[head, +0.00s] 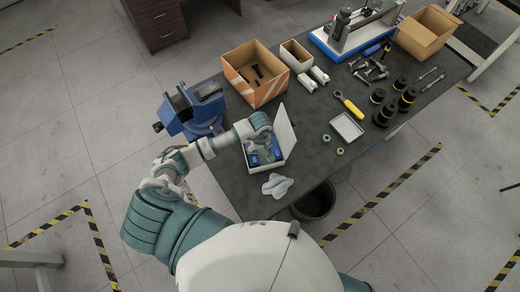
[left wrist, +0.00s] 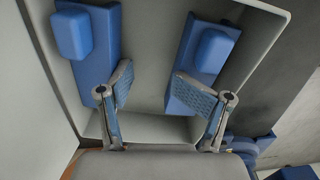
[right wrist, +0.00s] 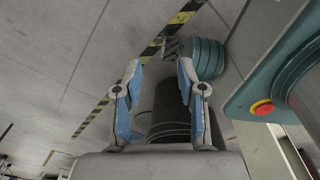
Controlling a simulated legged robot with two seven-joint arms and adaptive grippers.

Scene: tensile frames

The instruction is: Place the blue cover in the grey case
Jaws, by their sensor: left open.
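The grey case (head: 287,150) stands with its lid up on the near part of the dark table. Two blue pieces lie inside it, one on the left (left wrist: 92,45) and one on the right (left wrist: 203,60), each with a raised block; I cannot tell which is the cover. My left gripper (head: 262,143) reaches into the case from above, hiding part of the inside. In the left wrist view its fingers (left wrist: 155,85) are apart, with bare case floor between them, and overlap the inner edges of both pieces. My right gripper (right wrist: 158,75) is open and empty over the floor.
A blue vise (head: 192,108) stands left of the case. A cardboard box (head: 256,82) is behind it, and a crumpled cloth (head: 277,185) lies in front. A shallow tray (head: 346,127) and small parts lie to the right. A dark bin (head: 315,203) stands below the table edge.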

